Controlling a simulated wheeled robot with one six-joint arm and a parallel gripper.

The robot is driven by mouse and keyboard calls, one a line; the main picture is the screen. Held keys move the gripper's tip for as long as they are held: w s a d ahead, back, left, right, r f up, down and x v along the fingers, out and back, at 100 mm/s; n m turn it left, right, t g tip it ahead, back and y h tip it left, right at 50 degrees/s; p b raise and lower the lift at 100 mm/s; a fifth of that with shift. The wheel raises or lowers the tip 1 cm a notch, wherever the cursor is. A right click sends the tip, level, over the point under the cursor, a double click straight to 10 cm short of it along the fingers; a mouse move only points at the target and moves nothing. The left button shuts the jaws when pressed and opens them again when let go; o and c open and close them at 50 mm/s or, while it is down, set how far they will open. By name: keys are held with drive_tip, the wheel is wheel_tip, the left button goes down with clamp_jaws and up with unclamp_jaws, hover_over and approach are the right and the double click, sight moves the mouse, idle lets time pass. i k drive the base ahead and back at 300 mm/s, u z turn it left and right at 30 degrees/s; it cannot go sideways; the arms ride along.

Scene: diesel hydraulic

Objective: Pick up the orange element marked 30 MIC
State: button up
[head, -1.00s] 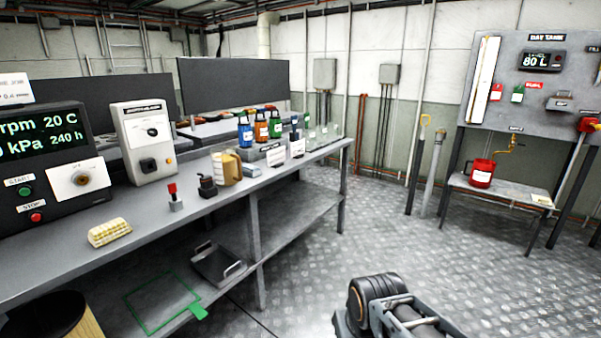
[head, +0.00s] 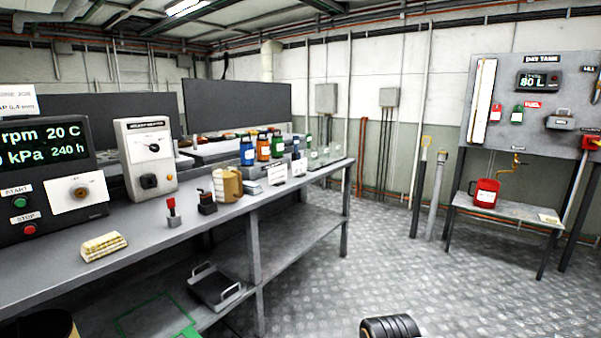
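An orange element (head: 263,147) with a white label stands upright on the grey workbench (head: 225,210), between a blue element (head: 246,151) on its left and a green one (head: 278,144) on its right. Its label is too small to read. The three stand close together on or behind a low grey stand. Part of my arm shows at the bottom edge, well apart from the elements; my gripper's fingers are not in view.
A tan jug (head: 228,185), a small red-topped device (head: 172,212) and a yellowish block (head: 104,245) sit nearer on the bench. A grey tray (head: 214,287) lies on the lower shelf. A red can (head: 485,193) stands on a side table. The middle floor is clear.

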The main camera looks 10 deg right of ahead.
sight(262, 143)
drive_tip(key=z, duration=1.3)
drive_tip(key=i, duration=2.8)
drive_tip(key=u, duration=2.8)
